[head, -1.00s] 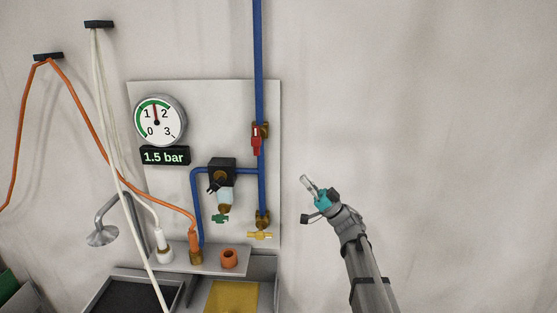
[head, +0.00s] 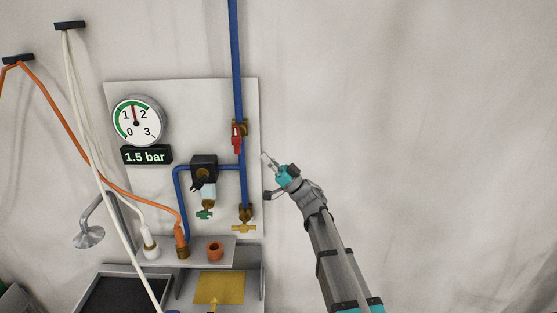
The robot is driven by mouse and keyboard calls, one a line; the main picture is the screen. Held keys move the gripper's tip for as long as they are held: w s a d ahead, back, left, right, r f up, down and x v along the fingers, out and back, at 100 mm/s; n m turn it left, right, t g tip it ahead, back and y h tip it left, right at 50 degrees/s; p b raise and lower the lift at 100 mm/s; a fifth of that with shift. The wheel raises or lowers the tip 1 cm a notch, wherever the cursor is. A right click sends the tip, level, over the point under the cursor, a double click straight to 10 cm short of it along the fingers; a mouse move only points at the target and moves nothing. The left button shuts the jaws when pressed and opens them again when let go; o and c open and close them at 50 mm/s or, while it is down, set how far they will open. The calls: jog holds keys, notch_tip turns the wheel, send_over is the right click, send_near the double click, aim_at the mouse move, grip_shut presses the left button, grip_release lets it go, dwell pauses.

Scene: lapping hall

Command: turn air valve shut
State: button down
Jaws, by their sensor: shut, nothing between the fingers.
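The air valve with a red handle (head: 237,137) sits on the vertical blue pipe (head: 236,60) at the upper right of the wall panel. Its handle hangs down, along the pipe. The round gauge (head: 137,121) points between 1 and 2, and the display (head: 146,156) below reads 1.5 bar. My gripper (head: 265,157) is shut and empty, just right of the panel edge, a little lower than the red handle and apart from it in the picture. How far it is from the wall is hard to tell.
A yellow-handled tap (head: 244,228) and a green-handled drain (head: 204,214) sit lower on the piping. A shelf (head: 225,243) below carries an orange cup-like fitting (head: 215,250) and hose ends. Orange and white hoses hang at left. The wall at right is bare.

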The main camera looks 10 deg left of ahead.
aim_at(236, 140)
jog(key=shift+s+a+r+p, duration=0.15)
jog(key=shift+a+r, duration=0.2)
jog(key=shift+a, duration=1)
jog(key=shift+w+a+r+p, duration=0.15)
jog(key=shift+a+r, duration=0.15)
jog(key=shift+a, duration=1)
jog(key=shift+s, duration=0.1)
